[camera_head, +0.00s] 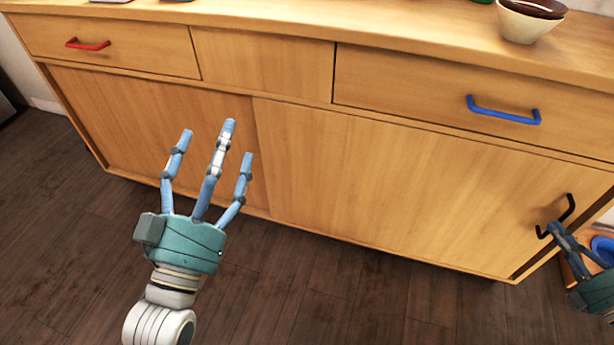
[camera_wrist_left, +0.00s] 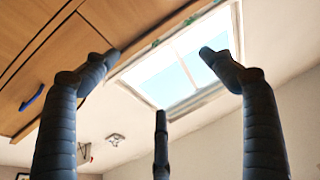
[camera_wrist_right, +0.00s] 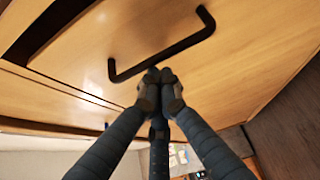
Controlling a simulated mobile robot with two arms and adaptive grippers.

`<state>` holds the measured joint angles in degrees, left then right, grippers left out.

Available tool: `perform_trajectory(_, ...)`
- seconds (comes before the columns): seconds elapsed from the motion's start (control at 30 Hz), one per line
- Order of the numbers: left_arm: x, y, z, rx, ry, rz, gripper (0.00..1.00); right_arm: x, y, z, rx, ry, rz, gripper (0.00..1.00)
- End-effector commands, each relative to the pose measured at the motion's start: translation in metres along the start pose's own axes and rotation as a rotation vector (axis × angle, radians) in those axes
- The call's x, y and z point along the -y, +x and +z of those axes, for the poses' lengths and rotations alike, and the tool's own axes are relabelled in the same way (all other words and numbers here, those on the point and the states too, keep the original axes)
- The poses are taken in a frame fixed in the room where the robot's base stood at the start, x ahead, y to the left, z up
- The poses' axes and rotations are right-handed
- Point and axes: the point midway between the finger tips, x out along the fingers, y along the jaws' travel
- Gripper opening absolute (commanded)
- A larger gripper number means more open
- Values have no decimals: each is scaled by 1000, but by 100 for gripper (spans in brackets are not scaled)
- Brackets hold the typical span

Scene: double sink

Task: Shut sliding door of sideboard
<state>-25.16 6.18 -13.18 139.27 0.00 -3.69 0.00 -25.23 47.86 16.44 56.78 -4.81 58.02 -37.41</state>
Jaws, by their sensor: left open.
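The wooden sideboard (camera_head: 300,75) has two sliding doors. The left sliding door (camera_head: 150,125) has no visible handle. The right sliding door (camera_head: 400,185) has a black handle (camera_head: 569,208) near its right edge, and a narrow dark strip shows beyond that edge low down. My right gripper (camera_head: 556,230) is at this handle. In the right wrist view its fingers (camera_wrist_right: 160,78) are drawn together, tips right beside the handle bar (camera_wrist_right: 165,55); I cannot tell if they touch it. My left gripper (camera_head: 215,140) is open and empty in front of the doors, fingers spread.
Drawers above the doors have a red handle (camera_head: 88,45) and a blue handle (camera_head: 504,110). Bowls (camera_head: 530,18) stand on the top at the right. A blue object (camera_head: 603,246) shows beyond the right end. The dark wood floor (camera_head: 300,290) in front is clear.

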Motion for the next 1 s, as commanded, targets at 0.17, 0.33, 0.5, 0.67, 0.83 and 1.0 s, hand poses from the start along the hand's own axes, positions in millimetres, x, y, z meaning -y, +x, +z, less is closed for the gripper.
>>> perform_trajectory(0.17,-4,-3,-36,-169,-7,8,83,1,-8,14,1,-2,-1,0)
perform_trajectory(0.33,-6,-7,-55,-250,-10,12,83,0,-11,20,1,-1,-1,0)
perform_trajectory(0.5,-6,-8,-61,-273,-11,12,83,0,-12,21,0,-1,0,0)
perform_trajectory(0.67,-6,-8,-61,-273,-11,12,83,0,-12,21,1,-1,0,0)
perform_trajectory(0.83,-6,-8,-60,-272,-11,12,83,0,-12,21,1,-1,0,0)
perform_trajectory(1.0,-6,-8,-60,-271,-10,12,83,0,-12,21,2,-1,0,0)
